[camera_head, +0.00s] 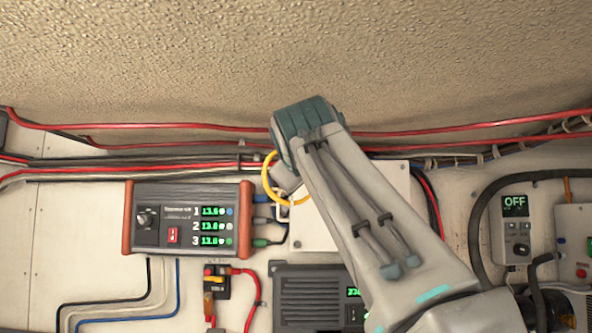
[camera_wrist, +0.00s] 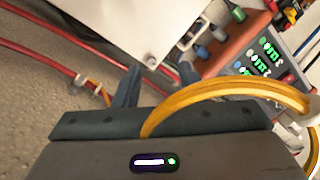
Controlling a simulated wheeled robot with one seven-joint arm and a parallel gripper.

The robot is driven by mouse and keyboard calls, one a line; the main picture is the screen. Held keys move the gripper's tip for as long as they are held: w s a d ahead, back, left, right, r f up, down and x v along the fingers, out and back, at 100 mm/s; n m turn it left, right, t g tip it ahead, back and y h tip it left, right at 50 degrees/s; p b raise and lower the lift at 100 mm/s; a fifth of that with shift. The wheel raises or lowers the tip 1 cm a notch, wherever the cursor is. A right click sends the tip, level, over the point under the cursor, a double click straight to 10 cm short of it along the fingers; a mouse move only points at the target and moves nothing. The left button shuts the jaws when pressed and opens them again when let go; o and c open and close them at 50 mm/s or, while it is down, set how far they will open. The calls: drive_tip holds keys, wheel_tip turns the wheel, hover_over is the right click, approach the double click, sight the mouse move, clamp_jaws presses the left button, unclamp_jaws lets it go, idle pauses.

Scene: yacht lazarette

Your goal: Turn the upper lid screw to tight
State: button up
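The white box (camera_head: 312,225) with a flat lid is on the wall, largely covered by my arm in the head view. In the wrist view a corner of the white box (camera_wrist: 115,22) shows beyond my gripper. A small round screw head (camera_wrist: 152,62) sits near that corner, in line with the gap between my fingers. I cannot tell for sure whether it is the upper lid screw, or how it is turned. My gripper (camera_wrist: 157,82) has its two dark fingers apart, with nothing visible between them. In the head view the fingers are hidden by my arm.
A grey charger panel (camera_head: 190,220) with green digits is left of the box. Red and black cables (camera_head: 450,128) run along the wall above it. A black unit (camera_head: 310,298) is below. An "OFF" panel (camera_head: 516,230) is at right. A yellow cable (camera_wrist: 225,92) loops by my gripper.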

drive_tip(key=w+r+t+p, duration=0.1)
drive_tip(key=w+r+p, duration=0.2)
drive_tip(key=w+p, duration=0.4)
drive_tip(key=w, duration=0.5)
drive_tip(key=shift+w+a, duration=0.2)
drive_tip(key=shift+a, duration=0.05)
drive_tip(key=shift+r, duration=0.1)
clamp_jaws()
